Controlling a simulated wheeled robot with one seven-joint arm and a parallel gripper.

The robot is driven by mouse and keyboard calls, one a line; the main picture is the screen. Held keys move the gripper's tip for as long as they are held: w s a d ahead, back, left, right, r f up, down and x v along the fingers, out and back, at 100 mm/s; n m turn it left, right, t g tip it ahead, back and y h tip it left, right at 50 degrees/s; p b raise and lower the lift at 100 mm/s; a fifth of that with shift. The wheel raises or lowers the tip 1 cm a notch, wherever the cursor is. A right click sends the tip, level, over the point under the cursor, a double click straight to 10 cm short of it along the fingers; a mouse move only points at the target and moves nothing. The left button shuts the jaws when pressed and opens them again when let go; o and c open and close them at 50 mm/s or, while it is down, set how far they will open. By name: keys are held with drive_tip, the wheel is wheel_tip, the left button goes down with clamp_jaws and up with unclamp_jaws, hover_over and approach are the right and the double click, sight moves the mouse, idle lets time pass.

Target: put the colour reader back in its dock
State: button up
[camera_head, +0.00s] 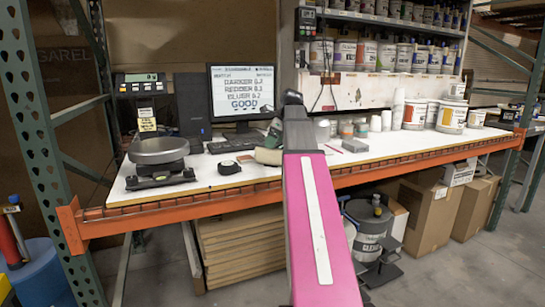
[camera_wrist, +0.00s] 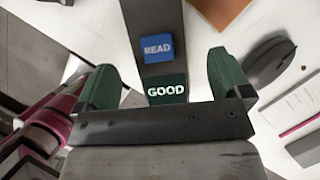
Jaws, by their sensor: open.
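The colour reader, a dark grey bar (camera_wrist: 154,20) with a blue READ button and a green screen saying GOOD, shows in the wrist view over the white bench top. My gripper (camera_wrist: 160,80) is open, with one green finger on each side of the reader's screen end. The fingers look apart from its sides. The dark palm hides the near end of the reader. In the head view my pink arm covers much of the middle of the bench, and I cannot make out the reader there. I cannot identify the dock for certain in either view.
A dark rounded object (camera_wrist: 269,61) and a printed white sheet (camera_wrist: 291,105) lie right of my gripper. A scale (camera_head: 159,151), a tape measure (camera_head: 229,168), a monitor (camera_head: 242,90) and paint cans (camera_head: 452,117) stand on the bench. Its front right stretch is clear.

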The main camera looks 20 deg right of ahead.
sight(273, 155)
drive_tip(key=x, duration=0.4)
drive_tip(key=shift+w+a+f, duration=0.1)
drive_tip(key=shift+f, duration=0.2)
drive_tip(key=shift+r, duration=0.1)
drive_tip(key=c, duration=1.6)
